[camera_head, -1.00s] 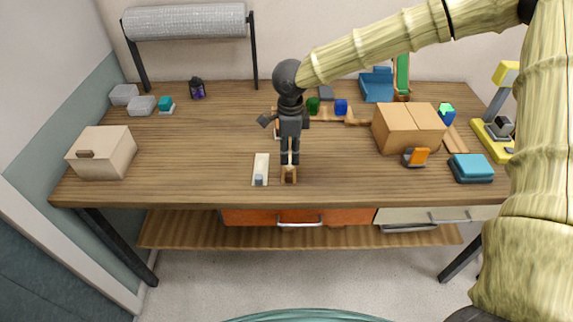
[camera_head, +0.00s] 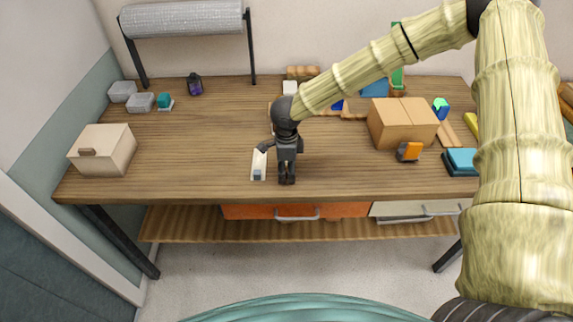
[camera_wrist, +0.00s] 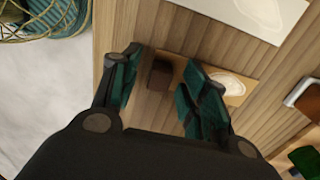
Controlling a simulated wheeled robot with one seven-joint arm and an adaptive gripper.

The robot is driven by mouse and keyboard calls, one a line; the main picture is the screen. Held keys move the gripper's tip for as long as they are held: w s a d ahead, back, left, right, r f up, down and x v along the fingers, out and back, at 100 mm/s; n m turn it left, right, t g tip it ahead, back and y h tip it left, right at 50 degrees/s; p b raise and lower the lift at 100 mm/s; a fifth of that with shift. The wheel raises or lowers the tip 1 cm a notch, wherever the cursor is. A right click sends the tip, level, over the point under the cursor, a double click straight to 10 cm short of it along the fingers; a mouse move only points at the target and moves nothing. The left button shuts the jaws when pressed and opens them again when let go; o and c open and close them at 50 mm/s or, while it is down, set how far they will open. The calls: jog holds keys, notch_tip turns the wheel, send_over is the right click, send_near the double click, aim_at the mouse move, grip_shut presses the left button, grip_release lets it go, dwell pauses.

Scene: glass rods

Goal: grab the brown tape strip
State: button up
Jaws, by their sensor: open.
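The brown tape strip (camera_wrist: 232,92) lies on the wooden table in the wrist view. It looks like a flat tan piece with a pale oval mark and a dark brown block (camera_wrist: 160,76) at its end. My gripper (camera_wrist: 163,58) is open, with a dark green-padded finger on each side of the brown block. The right finger covers part of the tan piece. I cannot tell whether the fingers touch it. In the head view my gripper (camera_head: 287,182) points down near the table's front edge and hides the strip.
A white strip with a grey block (camera_head: 259,165) lies just left of my gripper. A cardboard box (camera_head: 403,122), an orange-and-grey item (camera_head: 410,152) and blue stacked items (camera_head: 462,162) are to the right. A beige box (camera_head: 102,150) stands far left, with clear table between.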

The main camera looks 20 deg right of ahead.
jog(key=shift+f, duration=0.1)
jog(key=shift+c, duration=1)
jog(key=c, duration=0.6)
